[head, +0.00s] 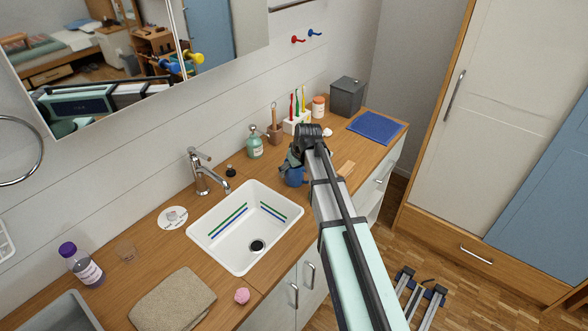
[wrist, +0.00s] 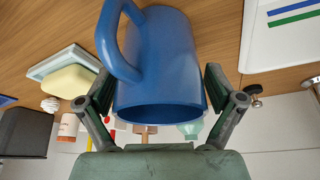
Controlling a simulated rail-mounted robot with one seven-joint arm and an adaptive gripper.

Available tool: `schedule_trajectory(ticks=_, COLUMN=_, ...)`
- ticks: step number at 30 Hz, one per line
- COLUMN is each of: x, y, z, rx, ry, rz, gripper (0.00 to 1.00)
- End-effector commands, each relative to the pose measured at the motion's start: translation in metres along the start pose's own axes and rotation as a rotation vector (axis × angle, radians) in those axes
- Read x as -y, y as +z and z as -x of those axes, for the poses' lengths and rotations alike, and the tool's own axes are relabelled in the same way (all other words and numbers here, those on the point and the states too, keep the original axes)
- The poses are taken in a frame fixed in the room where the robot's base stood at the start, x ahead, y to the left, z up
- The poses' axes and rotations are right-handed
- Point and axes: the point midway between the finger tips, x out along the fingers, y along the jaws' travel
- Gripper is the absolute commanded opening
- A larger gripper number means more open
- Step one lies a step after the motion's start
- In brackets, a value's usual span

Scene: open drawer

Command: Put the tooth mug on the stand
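The blue mug (head: 292,175) is on the wooden counter right of the sink, partly hidden by my arm in the head view. In the wrist view the mug (wrist: 158,65) fills the middle, its handle toward the upper left. My gripper (wrist: 165,92) has its fingers spread on either side of the mug, with narrow gaps showing. In the head view my gripper (head: 298,160) is over the mug. A round white disc (head: 173,218) with a grey mark lies left of the sink; it may be the stand, but I cannot tell.
The white sink (head: 245,228) and tap (head: 205,172) are left of the mug. Behind stand a green bottle (head: 255,146), a toothbrush holder (head: 296,124) and a grey box (head: 347,97). A soap dish (wrist: 50,66) is beside the mug. A folded towel (head: 173,301) lies in front.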

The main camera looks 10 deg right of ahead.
Motion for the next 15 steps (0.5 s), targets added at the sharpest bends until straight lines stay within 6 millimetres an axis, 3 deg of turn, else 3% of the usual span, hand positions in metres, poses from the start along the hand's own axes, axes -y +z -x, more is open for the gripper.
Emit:
schedule_trajectory(ticks=9, x=0.0, y=-0.001, z=0.001, rx=0.0, ry=0.0, rz=0.0, gripper=0.96)
schedule_trajectory(ticks=15, x=0.0, y=-0.001, z=0.013, rx=-0.001, ry=0.001, rz=0.0, gripper=0.96)
